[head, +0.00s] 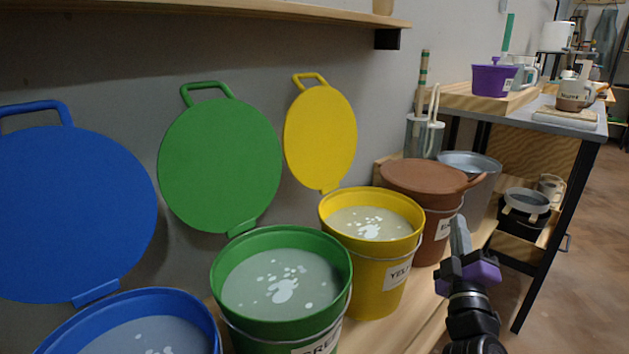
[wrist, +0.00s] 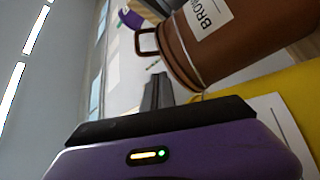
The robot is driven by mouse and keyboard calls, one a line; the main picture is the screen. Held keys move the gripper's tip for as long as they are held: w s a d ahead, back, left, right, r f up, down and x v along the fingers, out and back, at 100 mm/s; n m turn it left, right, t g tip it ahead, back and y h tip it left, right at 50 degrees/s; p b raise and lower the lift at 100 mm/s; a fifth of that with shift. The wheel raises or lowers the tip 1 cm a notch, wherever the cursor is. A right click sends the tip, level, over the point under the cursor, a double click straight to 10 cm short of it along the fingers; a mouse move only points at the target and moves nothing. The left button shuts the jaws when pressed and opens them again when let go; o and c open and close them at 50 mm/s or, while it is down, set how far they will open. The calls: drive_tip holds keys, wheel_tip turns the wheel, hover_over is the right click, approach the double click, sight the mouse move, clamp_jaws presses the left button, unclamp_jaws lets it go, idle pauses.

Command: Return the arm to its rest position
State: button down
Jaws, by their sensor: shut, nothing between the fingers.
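My gripper (head: 459,232) is shut and empty in the head view. It points up, in front of the brown bucket's right side and to the right of the yellow bucket. Its shut fingers also show in the wrist view (wrist: 158,92), with the purple gripper body below them. The brown bucket (head: 438,222) has its brown lid (head: 425,176) down on it. In the wrist view the brown bucket (wrist: 235,45) appears tilted, close beyond the fingers, with its label and lid handle showing. Whether the fingers touch it I cannot tell.
The yellow (head: 365,275), green (head: 240,315) and blue (head: 205,325) buckets stand open on a wooden bench, holding pale liquid, their lids raised against the wall. A metal-topped table (head: 585,125) with pots stands at the right. Floor (head: 590,250) shows clear at lower right.

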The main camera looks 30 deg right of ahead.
drive_tip(key=s+a+f+n+t+y+p, duration=0.1)
drive_tip(key=s+a+f+y, duration=0.45)
drive_tip(key=a, duration=0.55)
drive_tip(key=s+a+f+n+t+y+p, duration=0.1)
drive_tip(key=s+a+f+y, duration=0.2)
drive_tip(key=a+f+y, duration=0.5)
drive_tip(key=s+a+m+g+y+p, duration=0.25)
drive_tip(key=s+a+m, duration=0.25)
drive_tip(key=s+a, duration=1.2)
wheel_tip(320, 180, up, 38)
drive_tip(key=d+p, duration=0.1)
drive_tip(key=p, duration=3.6)
drive_tip(key=shift+s+f, duration=0.15)
drive_tip(key=shift+s, duration=0.25)
